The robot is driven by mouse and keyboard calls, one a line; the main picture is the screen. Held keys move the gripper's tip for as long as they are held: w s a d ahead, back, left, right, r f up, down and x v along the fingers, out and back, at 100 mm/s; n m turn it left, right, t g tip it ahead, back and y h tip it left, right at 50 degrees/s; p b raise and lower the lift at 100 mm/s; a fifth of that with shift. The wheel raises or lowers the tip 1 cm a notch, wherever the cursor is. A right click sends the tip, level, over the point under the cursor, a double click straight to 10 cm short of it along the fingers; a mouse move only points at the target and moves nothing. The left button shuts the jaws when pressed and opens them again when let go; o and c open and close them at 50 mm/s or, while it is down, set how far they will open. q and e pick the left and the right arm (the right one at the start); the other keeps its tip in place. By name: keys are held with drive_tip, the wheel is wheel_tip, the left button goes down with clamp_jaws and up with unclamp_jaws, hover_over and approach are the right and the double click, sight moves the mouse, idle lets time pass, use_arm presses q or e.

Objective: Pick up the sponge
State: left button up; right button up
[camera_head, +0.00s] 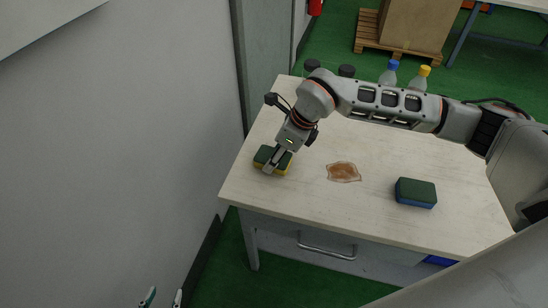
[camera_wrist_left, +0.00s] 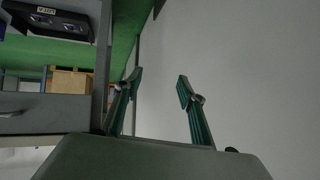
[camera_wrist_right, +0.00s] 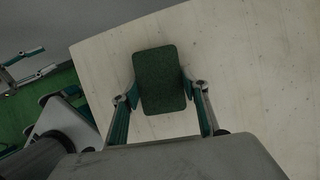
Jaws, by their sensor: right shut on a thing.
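A sponge with a dark green top and yellow underside (camera_head: 263,155) is at the left end of the pale table. My right gripper (camera_head: 272,162) reaches down on it, with one finger on each side. In the right wrist view the sponge's green face (camera_wrist_right: 160,78) sits between the fingers, over the table. Any gap beneath it is too small to tell. A second sponge, green on blue (camera_head: 415,192), lies at the right of the table. My left gripper (camera_head: 163,298) is low at the left, away from the table. Its fingers (camera_wrist_left: 158,92) are apart and empty.
A brown stain (camera_head: 343,172) marks the table (camera_head: 315,205) between the sponges. Bottles with blue (camera_head: 391,67) and yellow (camera_head: 423,74) caps and dark-topped items stand at the back, partly behind my right arm. A white wall (camera_head: 130,130) is at the left.

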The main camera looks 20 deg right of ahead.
drive_tip(key=shift+r, duration=0.25)
wheel_tip(320, 180, up, 9)
drive_tip(key=shift+w+r+p, duration=0.1)
drive_tip(key=shift+p, duration=0.3)
use_arm(q)
drive_tip(key=shift+s+d+r+p, duration=0.15)
drive_tip(key=shift+r+p, duration=0.2)
drive_tip(key=shift+r, duration=0.1)
use_arm(e)
wheel_tip(320, 180, up, 11)
